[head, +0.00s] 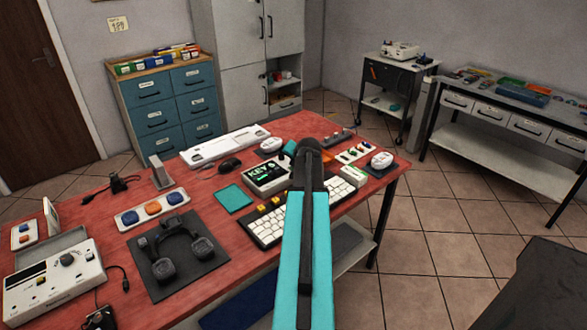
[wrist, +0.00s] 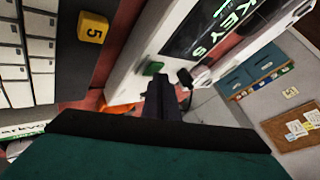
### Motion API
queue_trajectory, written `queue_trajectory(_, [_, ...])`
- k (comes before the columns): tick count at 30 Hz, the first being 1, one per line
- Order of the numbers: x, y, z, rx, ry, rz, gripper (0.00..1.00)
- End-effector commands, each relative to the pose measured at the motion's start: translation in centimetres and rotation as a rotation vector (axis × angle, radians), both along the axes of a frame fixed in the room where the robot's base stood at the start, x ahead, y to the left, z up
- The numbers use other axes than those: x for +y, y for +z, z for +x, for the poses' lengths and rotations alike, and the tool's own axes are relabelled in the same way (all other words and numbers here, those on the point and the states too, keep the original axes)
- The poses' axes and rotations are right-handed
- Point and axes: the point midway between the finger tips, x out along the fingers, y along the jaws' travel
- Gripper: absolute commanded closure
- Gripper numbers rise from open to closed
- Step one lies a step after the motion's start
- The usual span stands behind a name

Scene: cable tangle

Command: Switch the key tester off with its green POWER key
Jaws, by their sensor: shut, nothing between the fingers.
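The key tester (head: 262,176) is a white box with a dark screen on the red table, partly hidden behind my arm in the head view. Its screen (wrist: 212,28) is lit with green text reading "KEYS" in part. The green POWER key (wrist: 152,68) is a small block on the white face beside the screen. My gripper (wrist: 162,84) is shut and empty, its dark fingertips close by the green key in the wrist view. I cannot tell whether they touch it. The head view does not show the fingertips clearly.
A keyboard (head: 262,232) with yellow blocks lies in front of the tester; one block marked 5 (wrist: 93,27) shows at wrist. Several small devices stand close on the right.

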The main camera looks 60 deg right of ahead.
Motion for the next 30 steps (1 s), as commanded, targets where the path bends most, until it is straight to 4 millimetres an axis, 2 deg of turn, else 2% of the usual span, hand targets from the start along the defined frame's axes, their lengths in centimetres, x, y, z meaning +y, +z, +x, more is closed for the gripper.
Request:
queue_trajectory(13, [0.0, -0.1, 0.0, 0.000, 0.000, 0.000, 1.00])
queue_trajectory(30, [0.1, 1.6, 0.1, 0.001, 0.001, 0.000, 1.00])
